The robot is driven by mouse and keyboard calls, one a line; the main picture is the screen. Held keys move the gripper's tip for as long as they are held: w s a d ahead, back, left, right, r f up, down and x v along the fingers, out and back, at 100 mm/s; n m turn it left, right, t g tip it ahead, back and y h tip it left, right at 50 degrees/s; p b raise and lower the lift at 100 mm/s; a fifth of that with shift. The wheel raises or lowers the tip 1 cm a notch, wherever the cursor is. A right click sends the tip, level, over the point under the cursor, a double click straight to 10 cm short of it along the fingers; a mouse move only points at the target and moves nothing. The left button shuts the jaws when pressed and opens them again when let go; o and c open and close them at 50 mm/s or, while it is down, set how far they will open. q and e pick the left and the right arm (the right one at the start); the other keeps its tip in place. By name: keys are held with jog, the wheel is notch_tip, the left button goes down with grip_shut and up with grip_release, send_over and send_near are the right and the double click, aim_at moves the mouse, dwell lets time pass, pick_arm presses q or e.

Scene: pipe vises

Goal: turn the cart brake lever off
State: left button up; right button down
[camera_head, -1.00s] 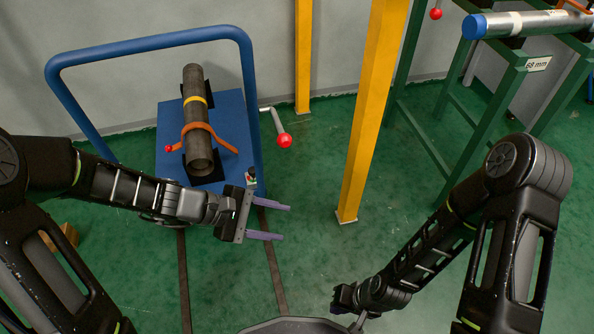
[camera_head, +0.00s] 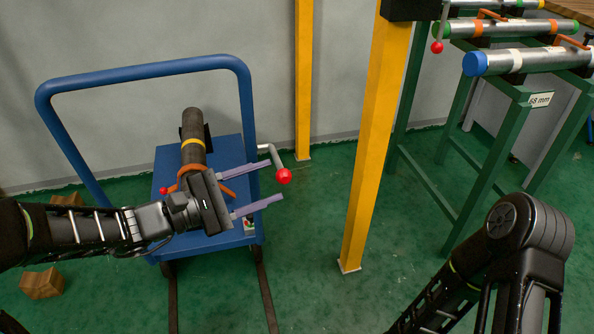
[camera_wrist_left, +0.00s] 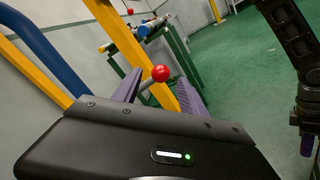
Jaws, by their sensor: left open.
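The cart brake lever is a bent grey rod with a red ball knob (camera_head: 284,176) at the right side of the blue cart (camera_head: 226,150). My left gripper (camera_head: 275,180) is open, its two purple fingers pointing right toward the knob. In the left wrist view the red knob (camera_wrist_left: 161,73) and its rod show between the spread fingers; contact cannot be told. My right arm is at the lower right of the head view, its gripper out of frame. A purple tip, likely of my right gripper (camera_wrist_left: 307,145), shows at the left wrist view's right edge.
A dark pipe (camera_head: 193,135) lies on the cart, partly hidden by my left gripper. A yellow post (camera_head: 371,150) stands right of the lever. A green rack (camera_head: 510,135) with pipes is farther right. Wooden blocks (camera_head: 42,284) lie at left.

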aim_at(278, 162)
pick_arm(q)
jog(key=b+x, duration=0.2)
jog(key=x, duration=0.5)
jog(key=shift+w+d, duration=0.15)
jog(key=shift+d, duration=0.05)
jog(key=shift+c, duration=0.3)
grip_shut()
jog(key=shift+f, duration=0.1)
dwell(0.8)
